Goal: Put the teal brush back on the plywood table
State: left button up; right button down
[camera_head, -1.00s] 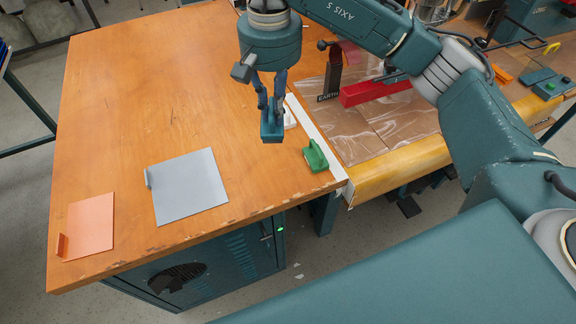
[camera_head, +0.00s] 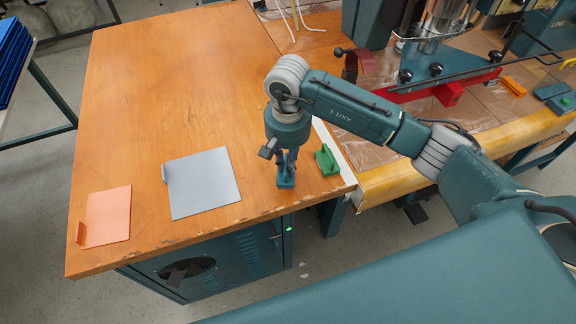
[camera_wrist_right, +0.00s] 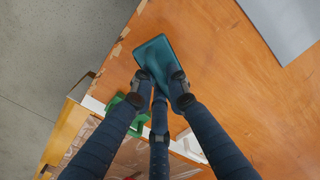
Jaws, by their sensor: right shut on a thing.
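The teal brush (camera_head: 286,181) is in my right gripper (camera_head: 287,165), at the front right part of the plywood table (camera_head: 190,90). In the right wrist view the brush (camera_wrist_right: 158,58) shows as a teal block, and the fingers of my right gripper (camera_wrist_right: 158,88) are closed on it. The brush is close above or touching the table near its front edge; I cannot tell which. My left gripper is not in view.
A green brush-like object (camera_head: 326,160) stands just right of the teal brush. A grey sheet (camera_head: 203,183) and an orange sheet (camera_head: 107,216) lie to the left. A welding machine with a red bar (camera_head: 448,92) stands at the right. The table's middle is clear.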

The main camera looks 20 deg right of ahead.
notch_tip(320, 180, down, 2)
jog(key=shift+f, duration=0.1)
jog(key=shift+f, duration=0.15)
jog(key=c, duration=1.7)
grip_release()
